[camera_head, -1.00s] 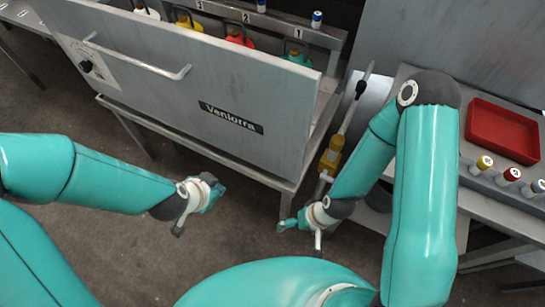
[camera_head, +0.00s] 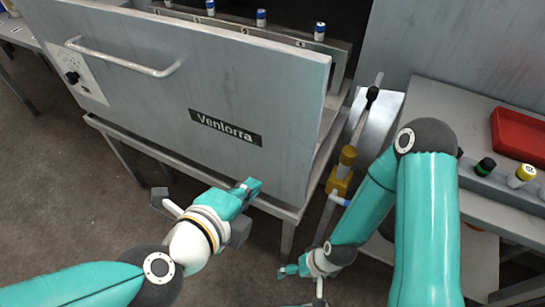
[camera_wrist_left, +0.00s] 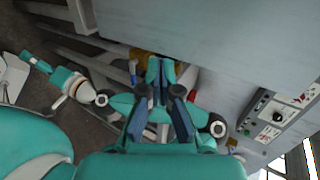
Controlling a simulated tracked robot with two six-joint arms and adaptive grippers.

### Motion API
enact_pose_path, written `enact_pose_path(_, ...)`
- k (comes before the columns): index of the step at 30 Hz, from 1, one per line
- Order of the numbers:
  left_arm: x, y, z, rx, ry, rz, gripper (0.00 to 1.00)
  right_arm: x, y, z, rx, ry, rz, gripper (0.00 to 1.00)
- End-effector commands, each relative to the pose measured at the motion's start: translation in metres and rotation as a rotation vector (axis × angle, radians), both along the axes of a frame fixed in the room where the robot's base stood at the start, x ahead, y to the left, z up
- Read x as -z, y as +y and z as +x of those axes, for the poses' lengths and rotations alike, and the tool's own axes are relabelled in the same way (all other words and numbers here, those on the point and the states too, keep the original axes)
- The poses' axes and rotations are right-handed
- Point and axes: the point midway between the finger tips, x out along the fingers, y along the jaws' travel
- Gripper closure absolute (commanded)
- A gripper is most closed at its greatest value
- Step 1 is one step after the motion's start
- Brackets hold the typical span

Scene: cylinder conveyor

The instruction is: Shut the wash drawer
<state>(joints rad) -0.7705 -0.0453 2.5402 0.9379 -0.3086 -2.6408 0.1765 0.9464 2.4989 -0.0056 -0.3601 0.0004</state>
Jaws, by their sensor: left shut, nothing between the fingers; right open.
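The wash drawer is a large grey metal box front (camera_head: 230,75) marked Venlorra, with a bar handle (camera_head: 120,63) at its upper left. My right gripper (camera_head: 300,284) is open, low at the bottom edge, partly cut off.
A knob panel (camera_head: 80,80) is at the front's left. Blue-capped vials (camera_head: 319,32) stand on a rail behind. A yellow valve (camera_head: 342,172) on a pipe stands right of the drawer. A side table holds a red tray (camera_head: 520,135) and capped vials (camera_head: 522,176). Floor is clear in front.

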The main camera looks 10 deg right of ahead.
Motion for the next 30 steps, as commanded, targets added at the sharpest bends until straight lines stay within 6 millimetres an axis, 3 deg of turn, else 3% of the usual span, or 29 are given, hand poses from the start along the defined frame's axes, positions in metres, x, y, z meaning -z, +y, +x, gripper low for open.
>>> enact_pose_path(7,0.008,-0.010,0.011,0.006,0.005,-0.002,1.00,-0.009,0.000,0.000,0.000,0.000,0.000,0.00)
enact_pose_path(20,0.030,-0.035,0.044,0.004,0.007,-0.001,1.00,-0.047,0.000,0.000,0.000,0.000,0.000,0.00)
enact_pose_path(24,0.050,-0.051,0.063,0.004,0.005,-0.006,1.00,-0.035,0.000,0.000,0.000,0.001,0.000,0.00)
enact_pose_path(30,0.045,-0.067,0.085,0.002,0.003,-0.008,1.00,-0.038,0.000,0.000,0.000,0.000,0.000,0.00)
